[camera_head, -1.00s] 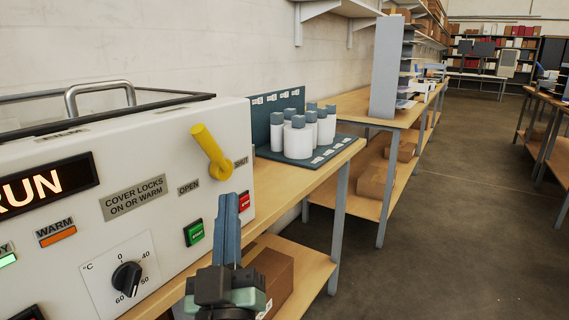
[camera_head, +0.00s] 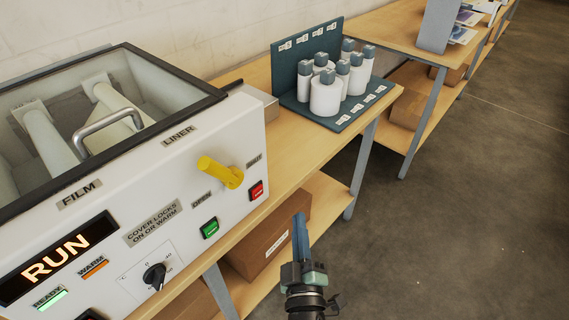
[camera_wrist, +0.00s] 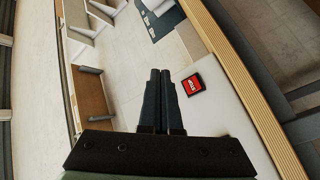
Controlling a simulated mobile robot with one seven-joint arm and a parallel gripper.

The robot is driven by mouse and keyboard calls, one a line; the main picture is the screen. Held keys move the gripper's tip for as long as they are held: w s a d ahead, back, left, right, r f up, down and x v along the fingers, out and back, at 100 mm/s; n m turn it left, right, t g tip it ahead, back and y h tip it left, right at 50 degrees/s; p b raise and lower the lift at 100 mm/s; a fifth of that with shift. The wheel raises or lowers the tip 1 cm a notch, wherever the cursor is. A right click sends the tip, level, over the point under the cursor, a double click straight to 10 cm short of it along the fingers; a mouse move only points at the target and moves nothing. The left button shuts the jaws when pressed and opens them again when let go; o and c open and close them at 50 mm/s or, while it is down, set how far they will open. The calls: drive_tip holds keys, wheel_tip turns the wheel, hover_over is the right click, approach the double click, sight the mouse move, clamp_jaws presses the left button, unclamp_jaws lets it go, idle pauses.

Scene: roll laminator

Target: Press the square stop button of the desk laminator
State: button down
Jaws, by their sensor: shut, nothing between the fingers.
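The desk laminator (camera_head: 150,185) is a white box on the wooden bench, its display (camera_head: 58,258) reading RUN. The red square stop button (camera_head: 256,190) is at the right end of its front panel. The green button (camera_head: 210,228) is to its left, and the yellow lever (camera_head: 220,172) above them. My gripper (camera_head: 299,217) is shut and empty, in front of the panel, below and right of the red button. In the wrist view the red button (camera_wrist: 192,85) lies just right of my closed fingertips (camera_wrist: 160,72), apart from them.
A dark rack of white bottles (camera_head: 325,92) stands on the bench right of the laminator. A cardboard box (camera_head: 268,240) sits on the shelf below. A dark knob (camera_head: 154,276) is on the lower panel. The floor (camera_head: 470,220) at right is clear.

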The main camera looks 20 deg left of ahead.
sight(263, 187)
drive_tip(key=shift+d+f, duration=0.2)
drive_tip(key=shift+f, duration=0.15)
drive_tip(key=shift+a, duration=0.1)
drive_tip(key=w+a+b, duration=0.3)
drive_tip(key=a, duration=0.5)
idle(0.3)
drive_tip(key=shift+w+a, duration=0.1)
drive_tip(key=shift+a, duration=0.1)
idle(1.8)
drive_tip(key=shift+w+a, duration=0.1)
drive_tip(key=shift+a, duration=0.1)
drive_tip(key=shift+w+a+b, duration=0.1)
drive_tip(key=shift+a+b, duration=0.35)
idle(0.9)
drive_tip(key=shift+d+r, duration=0.1)
drive_tip(key=shift+s+d+p, duration=0.3)
drive_tip(key=shift+d+p, duration=0.15)
drive_tip(key=shift+d, duration=0.25)
